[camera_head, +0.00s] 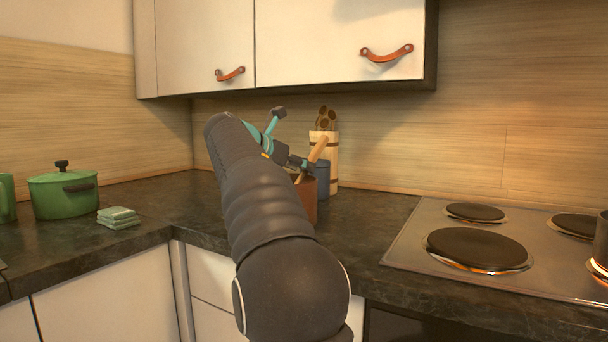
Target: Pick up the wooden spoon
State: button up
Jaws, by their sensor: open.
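A separate light wooden handle (318,149) slants up from near a reddish-brown container (306,198). I cannot tell which of these is the wooden spoon. My gripper (292,139), with teal and dark fingers, is spread open just left of the slanted handle. Its lower finger is close to or overlaps the handle's lower part; contact cannot be told. My arm hides much of the brown container and the counter behind it.
A stove (500,250) with several burners, some glowing, is on the right. A green pot (63,194) and folded green cloths (118,217) are on the left. Wall cabinets (340,40) hang above.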

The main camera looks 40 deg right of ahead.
aim_at(322, 138)
jog(key=x, duration=0.4)
jog(key=shift+d+f, duration=0.2)
grip_shut()
jog(key=shift+r, duration=0.15)
jog(key=shift+r+p, duration=0.45)
jog(key=shift+r, duration=4.35)
jog(key=shift+r, duration=0.15)
jog(key=shift+r, duration=0.2)
